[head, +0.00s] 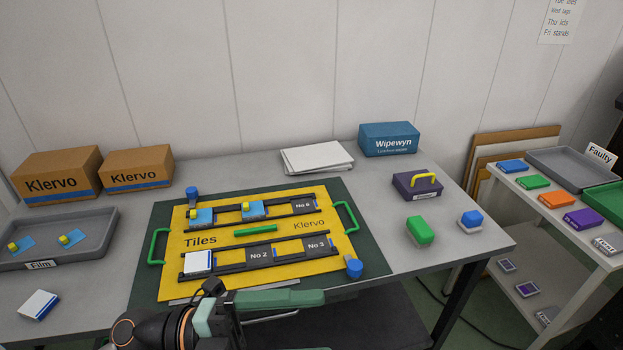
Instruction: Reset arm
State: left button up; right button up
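My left gripper (322,323) is at the bottom centre, its arm coming in from the lower left. Its green fingers point right and are apart, with nothing seen between them; the lower finger is cut off by the picture's edge. It is in front of the yellow Tiles board (215,262), over the near table edge. The board lies on a dark green mat (372,262) and has black rails, green handles and two blue knobs. A white tile (198,262) sits at the left of the near rail. My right gripper is not in view.
A grey Film tray (95,240) and a loose white tile (39,304) are at left. Klervo boxes (60,173), papers (316,157) and a Wipewyn box (388,140) stand behind. A purple caddy (409,190) and green block (420,230) are right. A side cart (520,195) holds coloured blocks.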

pick_arm(q)
jog(key=w+a+f+n+t+y+p, duration=0.1)
jog(key=w+a+f+n+t+y, duration=0.4)
jog(key=n+t, duration=0.55)
jog(key=w+a+f+n+t+y, duration=0.5)
jog(key=w+a+n+t, duration=0.15)
jog(key=n, duration=0.65)
jog(key=s+a+f+n+g+y, duration=0.1)
jog(key=s+f, duration=0.3)
jog(key=f, duration=0.4)
jog(key=s+a+f+n+g+y+p, duration=0.1)
jog(key=s+a+f+n+g+y, duration=0.1)
jog(key=f, duration=0.6)
jog(key=s+a+f+n+g+y, duration=0.1)
jog(key=s+f+n+g+y, duration=0.3)
jog(key=s+f, duration=0.4)
jog(key=shift+s+a+g, duration=0.15)
jog(key=shift+g, duration=0.25)
